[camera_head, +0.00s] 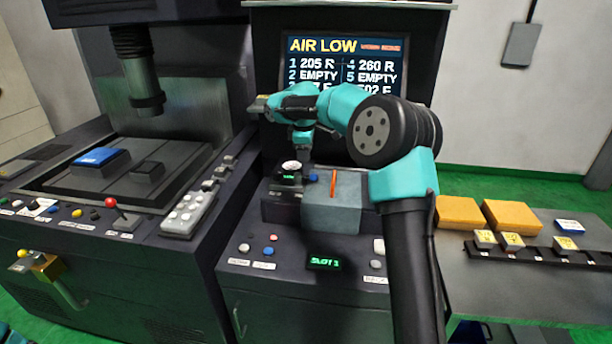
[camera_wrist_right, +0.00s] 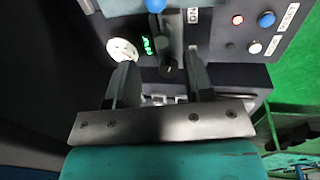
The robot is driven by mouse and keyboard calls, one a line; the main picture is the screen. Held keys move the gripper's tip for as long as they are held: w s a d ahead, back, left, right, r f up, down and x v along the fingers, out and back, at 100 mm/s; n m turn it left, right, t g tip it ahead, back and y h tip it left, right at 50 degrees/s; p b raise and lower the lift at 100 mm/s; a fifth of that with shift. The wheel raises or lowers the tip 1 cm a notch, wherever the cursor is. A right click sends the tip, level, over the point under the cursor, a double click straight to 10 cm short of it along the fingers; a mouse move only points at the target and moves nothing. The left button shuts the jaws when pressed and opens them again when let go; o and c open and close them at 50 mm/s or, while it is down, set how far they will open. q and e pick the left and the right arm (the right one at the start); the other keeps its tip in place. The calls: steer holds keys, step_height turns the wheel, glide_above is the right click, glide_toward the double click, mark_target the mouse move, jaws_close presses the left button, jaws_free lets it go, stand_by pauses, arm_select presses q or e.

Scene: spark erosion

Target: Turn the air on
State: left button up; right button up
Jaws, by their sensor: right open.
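The screen (camera_head: 345,62) at the back reads "AIR LOW". Below it, a round white gauge (camera_head: 291,166) stands beside a small green display (camera_head: 288,177) and a blue knob (camera_head: 314,178). My right gripper (camera_head: 302,155) points down just above this group and hides part of it. In the right wrist view, the open fingers (camera_wrist_right: 162,62) straddle a black handle-like part (camera_wrist_right: 167,58), with no clear contact visible. The gauge (camera_wrist_right: 122,52) and the lit display (camera_wrist_right: 147,45) lie by the left finger. The left gripper is out of view.
A grey block with an orange strip (camera_head: 333,183) stands right of the gauge. The front panel has a red button (camera_head: 273,238), a blue button (camera_head: 268,251) and a "SLOT 1" display (camera_head: 325,263). The machine (camera_head: 130,170) stands left; orange blocks (camera_head: 460,212) lie right.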

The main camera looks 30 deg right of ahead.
mark_target(306, 177)
steer(key=f, duration=0.3)
steer(key=w+d+f, duration=0.1)
steer(key=f, duration=0.6)
steer(key=shift+w+d+f, duration=0.1)
steer(key=shift+w+d, duration=0.05)
steer(key=shift+w, duration=0.15)
jaws_close()
